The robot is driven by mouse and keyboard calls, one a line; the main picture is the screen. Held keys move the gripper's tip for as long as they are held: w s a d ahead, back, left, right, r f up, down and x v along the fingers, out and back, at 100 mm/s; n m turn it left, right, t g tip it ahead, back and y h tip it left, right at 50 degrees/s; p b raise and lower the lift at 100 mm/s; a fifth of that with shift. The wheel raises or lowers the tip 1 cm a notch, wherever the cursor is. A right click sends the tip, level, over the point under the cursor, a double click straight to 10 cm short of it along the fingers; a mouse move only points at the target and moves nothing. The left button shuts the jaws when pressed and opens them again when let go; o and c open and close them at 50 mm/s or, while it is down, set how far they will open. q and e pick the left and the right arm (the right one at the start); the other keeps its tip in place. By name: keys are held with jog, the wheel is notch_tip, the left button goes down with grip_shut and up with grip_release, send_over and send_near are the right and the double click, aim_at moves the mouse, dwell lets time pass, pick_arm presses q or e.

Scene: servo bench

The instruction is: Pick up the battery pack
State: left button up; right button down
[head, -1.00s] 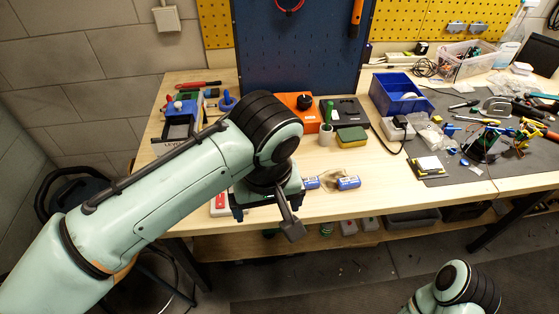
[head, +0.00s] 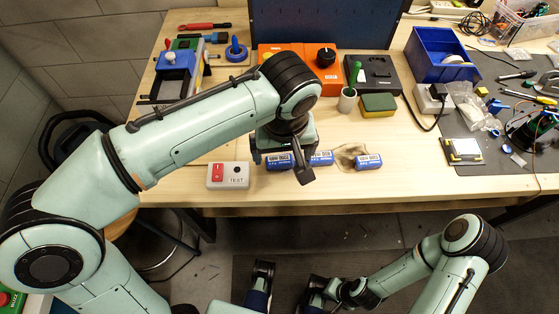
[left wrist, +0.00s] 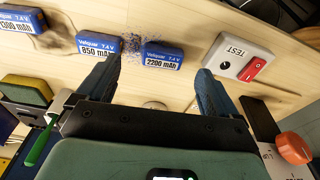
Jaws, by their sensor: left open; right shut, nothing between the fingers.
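Three blue battery packs lie in a row near the bench's front edge. The leftmost in the head view (head: 279,162) reads 2200 mAh in the left wrist view (left wrist: 162,57). The middle pack (head: 321,158) reads 850 mAh (left wrist: 97,44). The rightmost pack (head: 368,162) reads 1300 mAh (left wrist: 20,20). My left gripper (head: 281,168) is open above the 2200 pack. In the left wrist view its fingers (left wrist: 159,72) are spread, with that pack between and just beyond the tips. My right gripper (head: 318,292) is low in front of the bench, shut and empty.
A white tester box (head: 229,176) with a red switch lies left of the 2200 pack. A brown scorched patch (head: 347,155) is beside the 1300 pack. Behind stand a cup (head: 347,101), a sponge (head: 378,105) and a blue bin (head: 438,58). Bare bench lies right of the packs.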

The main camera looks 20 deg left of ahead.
aim_at(279, 160)
pick_arm(q)
jog(key=f, duration=0.1)
jog(key=w+f+b, duration=0.1)
jog(key=f, duration=0.1)
jog(key=a+f, duration=0.1)
jog(key=f, duration=0.1)
jog(key=shift+w+b, duration=0.15)
jog(key=shift+b, duration=0.15)
pick_arm(e)
jog(key=shift+w+d+f, duration=0.1)
jog(key=shift+w+f, duration=0.35)
jog(key=shift+f, duration=0.3)
pick_arm(q)
jog(key=c, duration=1.2)
jog(key=shift+o, duration=0.2)
